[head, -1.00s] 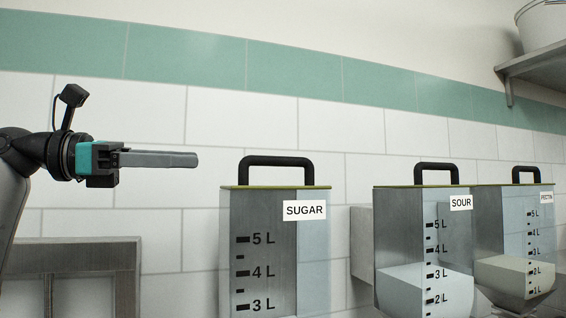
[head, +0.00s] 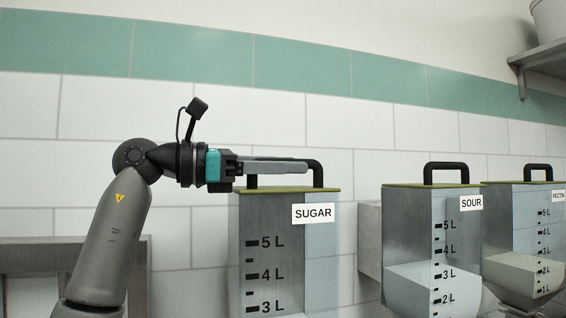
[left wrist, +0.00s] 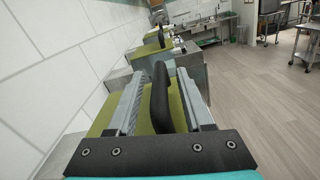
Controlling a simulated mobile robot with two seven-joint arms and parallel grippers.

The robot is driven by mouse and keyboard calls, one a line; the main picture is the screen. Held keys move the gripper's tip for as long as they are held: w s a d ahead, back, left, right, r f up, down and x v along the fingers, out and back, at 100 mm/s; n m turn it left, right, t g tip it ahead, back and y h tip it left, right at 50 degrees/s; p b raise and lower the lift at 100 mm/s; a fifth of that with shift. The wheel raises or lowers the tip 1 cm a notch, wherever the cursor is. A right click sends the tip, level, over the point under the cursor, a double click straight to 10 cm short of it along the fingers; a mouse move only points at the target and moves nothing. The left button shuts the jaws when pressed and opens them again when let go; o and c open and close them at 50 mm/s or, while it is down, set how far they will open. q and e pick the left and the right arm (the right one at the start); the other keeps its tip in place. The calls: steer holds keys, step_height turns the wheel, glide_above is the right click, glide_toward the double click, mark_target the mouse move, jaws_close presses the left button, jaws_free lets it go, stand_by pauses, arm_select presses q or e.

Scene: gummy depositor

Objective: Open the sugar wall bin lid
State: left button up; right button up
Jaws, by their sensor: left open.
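The sugar bin (head: 270,240) hangs at the wall in the middle of the head view, with a SUGAR label and level marks. Its olive lid (head: 325,189) lies flat on top, shut, with a black loop handle (head: 318,170). My left gripper (head: 300,170) comes in from the left at handle height and hides part of the handle. In the left wrist view the black handle (left wrist: 160,95) stands between the two open fingers, with the olive lid (left wrist: 178,108) below. I cannot tell whether a finger touches the handle. My right gripper is not in view.
The sour bin (head: 405,225) and the pectin bin (head: 508,230) stand to the right, with similar lids and handles. A metal shelf (head: 540,60) juts from the wall at upper right. The tiled wall is close behind. Open floor (left wrist: 260,100) shows in the left wrist view.

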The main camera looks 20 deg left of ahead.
arm_select(q)
jaws_close()
stand_by(0.4)
stand_by(1.0)
